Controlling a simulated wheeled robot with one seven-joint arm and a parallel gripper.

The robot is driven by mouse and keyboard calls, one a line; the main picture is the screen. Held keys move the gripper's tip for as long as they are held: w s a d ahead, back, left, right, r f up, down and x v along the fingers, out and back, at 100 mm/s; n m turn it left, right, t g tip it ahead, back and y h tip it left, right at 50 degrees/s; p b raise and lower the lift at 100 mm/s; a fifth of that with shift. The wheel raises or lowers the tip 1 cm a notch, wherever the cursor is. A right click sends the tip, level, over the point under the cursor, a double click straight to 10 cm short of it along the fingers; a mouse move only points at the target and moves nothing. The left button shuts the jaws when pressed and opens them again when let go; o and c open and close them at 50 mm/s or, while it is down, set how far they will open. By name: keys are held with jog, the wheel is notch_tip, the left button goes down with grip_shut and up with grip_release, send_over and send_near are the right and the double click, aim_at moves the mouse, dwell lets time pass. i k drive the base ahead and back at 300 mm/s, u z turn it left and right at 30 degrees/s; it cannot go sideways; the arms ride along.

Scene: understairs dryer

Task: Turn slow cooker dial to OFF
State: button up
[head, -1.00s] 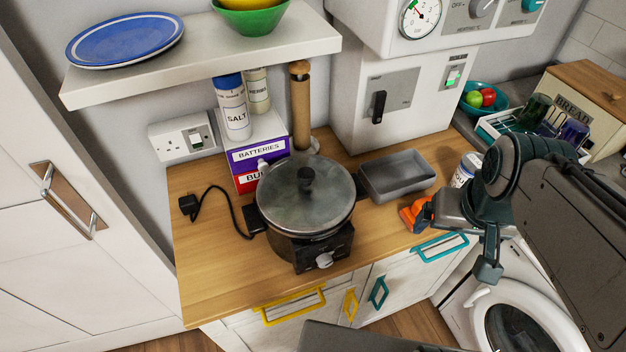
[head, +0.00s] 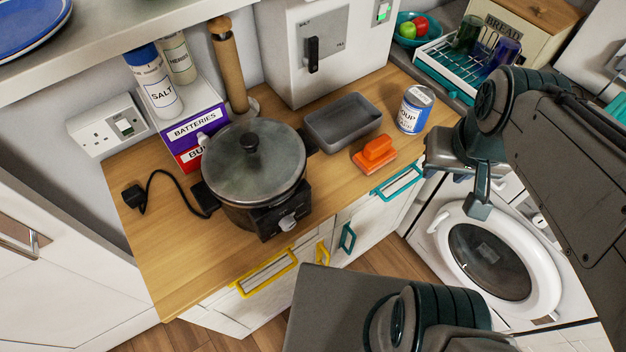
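The slow cooker (head: 262,205) stands on the wooden counter, its lid (head: 250,165) on. The pale dial (head: 287,223) is on the dark control box at its front, facing the room. Its setting marks are too small to read. My gripper (head: 478,205) appears at the end of my arm at right, in front of the washing machine and well to the right of the dial, touching nothing that I can see. Its fingers are not clear, so I cannot tell whether it is open or shut.
A grey tray (head: 343,126), an orange sponge-like block (head: 374,154) and a soup can (head: 414,108) stand right of the cooker. Boxes (head: 190,133) and jars stand behind it. A black plug (head: 134,197) lies left. Yellow (head: 267,272) and teal handles project below the counter edge.

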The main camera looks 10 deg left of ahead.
aim_at(288, 222)
jog(key=z, duration=0.6)
jog(key=k, duration=1.1)
jog(key=u, duration=1.05)
jog(key=i, duration=0.5)
jog(key=u, duration=1)
jog(key=k, duration=1)
jog(key=z, duration=1.05)
